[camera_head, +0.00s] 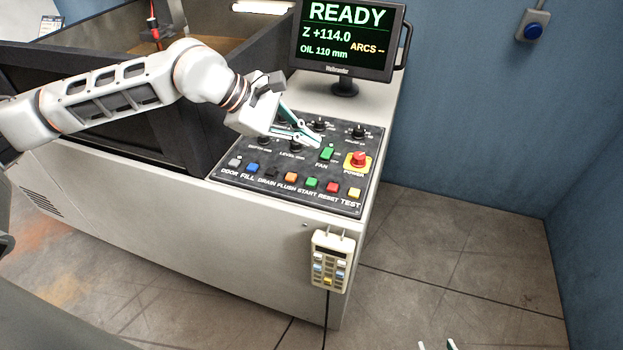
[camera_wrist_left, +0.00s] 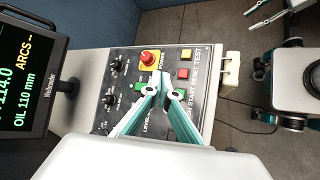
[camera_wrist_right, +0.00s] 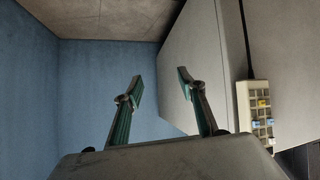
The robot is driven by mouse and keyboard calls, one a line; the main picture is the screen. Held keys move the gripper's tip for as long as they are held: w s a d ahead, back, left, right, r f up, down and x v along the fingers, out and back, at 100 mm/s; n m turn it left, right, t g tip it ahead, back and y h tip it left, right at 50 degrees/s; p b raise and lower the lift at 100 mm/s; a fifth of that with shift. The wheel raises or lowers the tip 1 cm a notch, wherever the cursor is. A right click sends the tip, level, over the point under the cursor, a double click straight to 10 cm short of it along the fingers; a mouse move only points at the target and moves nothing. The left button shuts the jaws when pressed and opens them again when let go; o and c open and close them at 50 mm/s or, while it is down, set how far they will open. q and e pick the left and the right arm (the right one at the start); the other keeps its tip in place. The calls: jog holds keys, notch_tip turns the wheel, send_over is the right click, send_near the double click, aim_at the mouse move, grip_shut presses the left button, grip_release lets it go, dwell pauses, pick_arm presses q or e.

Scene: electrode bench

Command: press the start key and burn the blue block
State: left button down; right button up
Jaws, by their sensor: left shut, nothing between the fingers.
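The green start key (camera_head: 311,182) sits in the front row of the control panel (camera_head: 228,174), between an orange flush key and a red reset key. My left gripper (camera_head: 316,143) is shut and empty over the panel, behind the start key and near the fan switch (camera_head: 327,153). My right gripper (camera_wrist_right: 160,80) is open and empty, away from the panel. I see no blue block; the tank wall hides much of the tank inside.
The monitor (camera_head: 345,35) reads READY, Z +114.0, OIL 110 mm and ARCS with dashes. A red power knob (camera_head: 357,159) stands up at the panel's right. A hand pendant (camera_head: 330,262) hangs on the cabinet front. The dark tank wall (camera_head: 190,125) borders the panel's left.

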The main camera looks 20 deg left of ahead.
jog(key=shift+s+a, duration=0.1)
pick_arm(q)
jog(key=shift+f, duration=0.1)
pick_arm(e)
jog(key=shift+f, duration=0.1)
pick_arm(q)
jog(key=b, duration=0.3)
send_over(309, 182)
notch_tip(309, 182, down, 6)
jog(key=shift+a+f, duration=0.1)
notch_tip(309, 182, down, 2)
jog(key=shift+b, duration=0.55)
jog(key=shift+f, duration=0.25)
pick_arm(e)
jog(key=f, duration=0.3)
jog(key=shift+a+f, duration=0.3)
jog(key=shift+f, duration=0.05)
pick_arm(q)
jog(key=shift+r, duration=0.1)
pick_arm(e)
jog(key=shift+w+r, duration=0.2)
